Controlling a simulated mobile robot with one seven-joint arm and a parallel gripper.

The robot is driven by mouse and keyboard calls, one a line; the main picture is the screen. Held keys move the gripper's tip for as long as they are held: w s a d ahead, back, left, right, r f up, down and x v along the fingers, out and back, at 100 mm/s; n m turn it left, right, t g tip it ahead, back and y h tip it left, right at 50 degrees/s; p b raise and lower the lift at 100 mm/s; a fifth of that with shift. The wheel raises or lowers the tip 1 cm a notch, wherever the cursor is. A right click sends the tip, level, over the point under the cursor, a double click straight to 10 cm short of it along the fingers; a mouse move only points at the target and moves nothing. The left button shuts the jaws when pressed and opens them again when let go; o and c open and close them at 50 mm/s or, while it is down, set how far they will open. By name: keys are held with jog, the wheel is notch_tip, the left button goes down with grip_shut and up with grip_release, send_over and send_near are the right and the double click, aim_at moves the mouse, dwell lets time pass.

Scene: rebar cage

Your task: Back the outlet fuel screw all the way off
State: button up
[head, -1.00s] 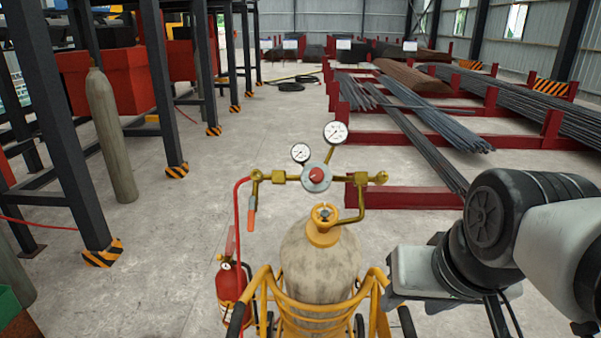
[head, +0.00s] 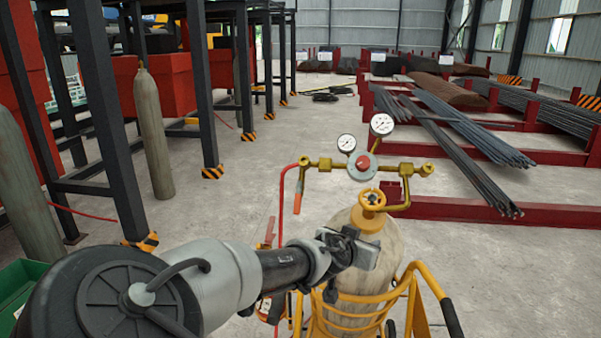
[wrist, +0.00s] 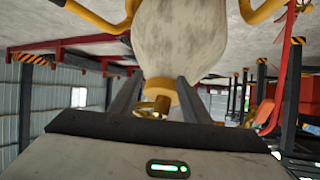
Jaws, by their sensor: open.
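The gas cylinder (head: 349,280) stands upright in a yellow cart with a yellow handwheel (head: 371,198) on top. Above it is a brass regulator with a round red-centred knob (head: 363,162), two dial gauges (head: 381,124) and a left outlet (head: 304,162) with a red hose and an orange-red piece. I cannot tell which part is the outlet fuel screw. My gripper (head: 358,250) is in front of the cylinder's upper part, below the handwheel. In the wrist view my gripper (wrist: 158,92) is open, with the cylinder neck and brass valve (wrist: 158,100) showing between the fingers; contact cannot be told.
The yellow cart (head: 418,310) surrounds the cylinder, its handles sticking up. A tall grey cylinder (head: 155,135) and dark steel posts (head: 105,120) stand at left. Red racks with rebar (head: 460,130) lie at the back right. Open concrete floor lies between.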

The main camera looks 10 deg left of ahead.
jog(key=a+r+n+t+y, duration=0.2)
jog(key=a+r+t, duration=0.2)
jog(key=a+r, duration=0.55)
jog(key=n+t+y, duration=0.2)
send_near(304, 161)
jog(key=w+p, duration=0.1)
jog(key=w, duration=0.3)
jog(key=w+p, duration=0.1)
jog(key=w, duration=0.3)
jog(key=shift+d+f, duration=0.2)
jog(key=c, duration=1)
